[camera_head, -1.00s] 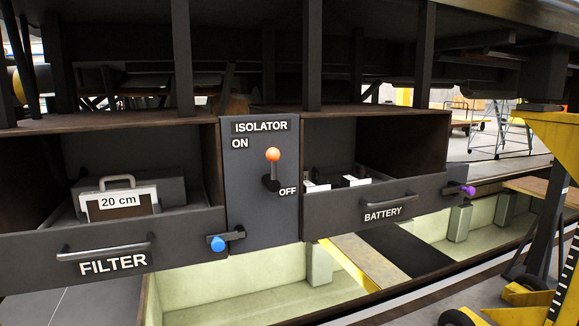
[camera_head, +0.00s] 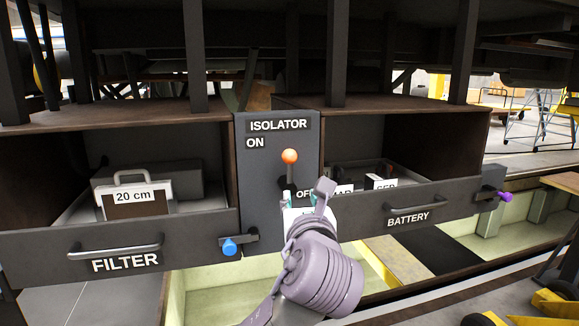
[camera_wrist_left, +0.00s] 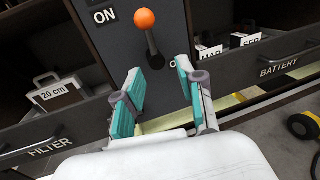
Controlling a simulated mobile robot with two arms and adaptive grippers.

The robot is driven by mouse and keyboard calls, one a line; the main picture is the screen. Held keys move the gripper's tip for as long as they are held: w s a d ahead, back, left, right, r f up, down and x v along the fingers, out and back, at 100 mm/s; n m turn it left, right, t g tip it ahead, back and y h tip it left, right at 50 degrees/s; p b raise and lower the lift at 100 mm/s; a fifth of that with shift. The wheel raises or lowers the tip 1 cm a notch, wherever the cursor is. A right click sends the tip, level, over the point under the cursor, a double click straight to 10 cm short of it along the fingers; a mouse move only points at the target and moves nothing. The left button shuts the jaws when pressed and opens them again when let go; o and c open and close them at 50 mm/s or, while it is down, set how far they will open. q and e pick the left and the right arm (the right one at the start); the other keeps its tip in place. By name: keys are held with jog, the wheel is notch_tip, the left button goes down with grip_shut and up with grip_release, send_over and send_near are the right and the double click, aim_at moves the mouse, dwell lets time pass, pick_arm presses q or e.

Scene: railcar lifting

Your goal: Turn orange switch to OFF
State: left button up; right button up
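The orange switch (camera_head: 289,156) is a dark lever with an orange ball on top, on the dark isolator panel (camera_head: 262,215). The lever points upward, with ON at its upper left and OFF at its lower right. It also shows in the left wrist view (camera_wrist_left: 145,20), just beyond the fingertips. My left gripper (camera_head: 300,197) is in front of the panel, just below the ball, and covers part of the OFF label. In the left wrist view, its teal-padded fingers (camera_wrist_left: 161,74) are spread and empty, apart from the lever. My right gripper is not in view.
An open FILTER drawer (camera_head: 195,245) with a blue latch (camera_head: 230,246) is left of the panel. An open BATTERY drawer (camera_head: 445,208) with a purple latch (camera_head: 503,196) is right of it. Dark posts stand above. A pit lies below.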

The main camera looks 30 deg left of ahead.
aim_at(290, 171)
pick_arm(q)
jog(key=x, duration=0.4)
jog(key=r+p+x, duration=0.1)
jog(key=x, duration=0.3)
jog(key=a+x, duration=0.1)
jog(key=x, duration=0.3)
jog(key=shift+s+a+r+p, duration=0.1)
jog(key=shift+a+r+p, duration=0.1)
jog(key=shift+r+p, duration=0.15)
grip_shut()
